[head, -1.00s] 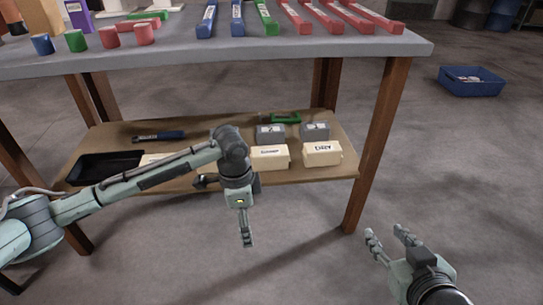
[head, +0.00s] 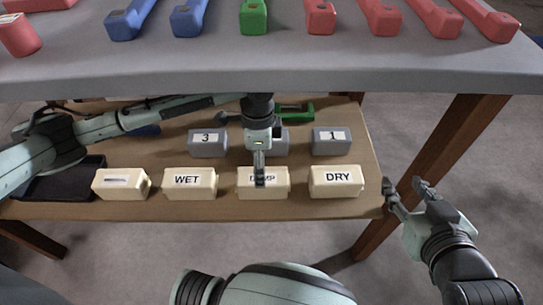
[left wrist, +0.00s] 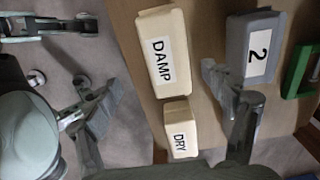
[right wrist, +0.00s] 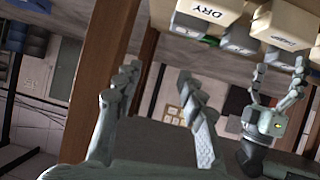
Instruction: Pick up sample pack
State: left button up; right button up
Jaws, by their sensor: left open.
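Cream sample packs stand in a row on the lower shelf in the head view: one with an unreadable label (head: 121,184), WET (head: 190,184), DAMP (head: 248,186) and DRY (head: 336,182). My left gripper (head: 260,168) hangs over DAMP and partly hides its label. In the left wrist view my left gripper (left wrist: 150,82) is open, with the DAMP pack (left wrist: 163,58) between its spread fingers and no visible contact. The DRY pack (left wrist: 180,128) is close by. My right gripper (head: 412,188) is open and empty, right of the shelf; its spread fingers also show in the right wrist view (right wrist: 158,85).
Grey blocks numbered 3 (head: 207,142) and 1 (head: 332,140) stand behind the packs, with block 2 (left wrist: 253,45) between them. A green item (head: 296,108) and a black tray (head: 62,184) share the shelf. The tabletop (head: 300,65) overhangs it. A wooden leg (head: 445,150) stands at right.

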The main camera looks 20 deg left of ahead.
pick_arm(q)
jog(key=shift+w+f+b, duration=0.15)
jog(key=shift+w+f, duration=0.1)
jog(key=shift+f, duration=0.25)
jog(key=shift+w+f+b, duration=0.15)
jog(key=shift+w+f, duration=0.05)
jog(key=shift+f, duration=0.25)
jog(key=shift+s+f, duration=0.1)
jog(key=shift+f, duration=0.35)
notch_tip(320, 180, down, 4)
jog(key=shift+f+b, duration=0.25)
jog(key=shift+b, duration=0.45)
jog(key=shift+w+f, duration=0.2)
jog(key=c, duration=1.7)
pick_arm(e)
jog(key=w+a+r+t+y, duration=0.2)
jog(key=a+r+t+y, duration=0.1)
jog(key=r, duration=0.6)
jog(key=a+t, duration=0.1)
jog(key=a, duration=0.1)
jog(key=shift+w+a+t, duration=0.25)
jog(key=shift+a+t, duration=0.05)
jog(key=shift+t, duration=0.1)
